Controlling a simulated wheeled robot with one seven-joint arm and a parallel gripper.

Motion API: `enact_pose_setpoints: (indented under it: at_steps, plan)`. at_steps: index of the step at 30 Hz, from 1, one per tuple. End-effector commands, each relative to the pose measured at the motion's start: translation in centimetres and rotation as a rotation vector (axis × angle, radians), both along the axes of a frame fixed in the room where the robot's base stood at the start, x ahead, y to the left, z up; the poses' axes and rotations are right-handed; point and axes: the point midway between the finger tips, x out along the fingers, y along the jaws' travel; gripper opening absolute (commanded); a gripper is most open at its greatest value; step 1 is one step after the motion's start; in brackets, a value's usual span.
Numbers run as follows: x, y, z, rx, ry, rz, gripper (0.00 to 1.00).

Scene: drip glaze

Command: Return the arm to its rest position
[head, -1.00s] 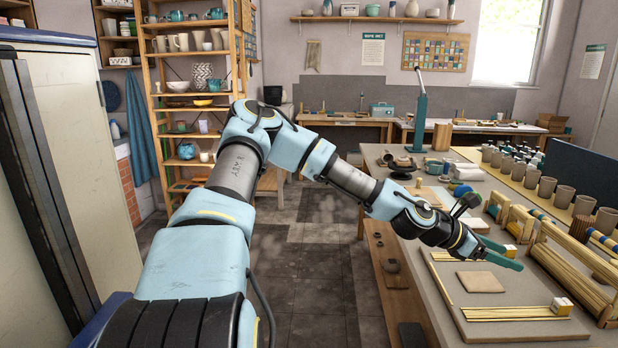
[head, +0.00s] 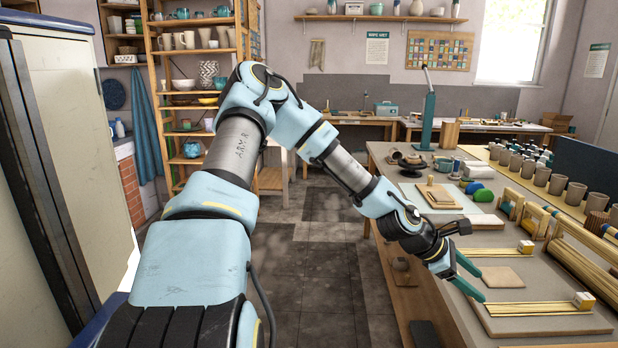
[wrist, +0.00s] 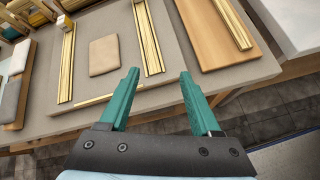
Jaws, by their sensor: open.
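My arm reaches from the lower left over the floor to the near edge of the worktable (head: 404,184). My gripper (head: 482,285) has two teal fingers, spread apart and empty. In the wrist view my gripper (wrist: 158,88) hangs over the table edge, its fingertips near a board with brass-coloured strips. A flat tan slab (head: 503,277) lies on that board between the strips; it also shows in the wrist view (wrist: 104,55). I cannot tell the exact height of the fingers above the board.
Strips (head: 535,308) with small white-and-yellow blocks lie near the gripper. Rollers, cups (head: 571,193) and bottles stand further right. A tall pale cabinet (head: 60,170) is at the left, with shelves (head: 190,107) behind. The dark floor (head: 310,270) between cabinet and table is open.

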Motion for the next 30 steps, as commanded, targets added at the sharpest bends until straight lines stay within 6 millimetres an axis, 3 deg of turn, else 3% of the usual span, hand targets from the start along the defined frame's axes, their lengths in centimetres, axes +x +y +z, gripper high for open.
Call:
enact_pose_setpoints:
  at_steps: [5, 8, 12, 17, 21, 25, 30]
  plan:
    - [0.4, 5.1, -3.5, 0.156, -0.183, -0.147, 0.64]
    - [1.0, 9.6, -5.3, 0.275, -0.308, -0.266, 0.64]
    - [2.2, 17.7, -6.5, 0.463, -0.476, -0.466, 0.64]
    - [2.9, 26.6, -5.5, 0.639, -0.602, -0.676, 0.64]
    - [2.2, 33.5, -3.5, 0.744, -0.668, -0.839, 0.64]
    - [0.7, 38.1, -1.6, 0.788, -0.707, -0.951, 0.64]
    - [-1.2, 41.1, -0.2, 0.796, -0.738, -1.038, 0.64]
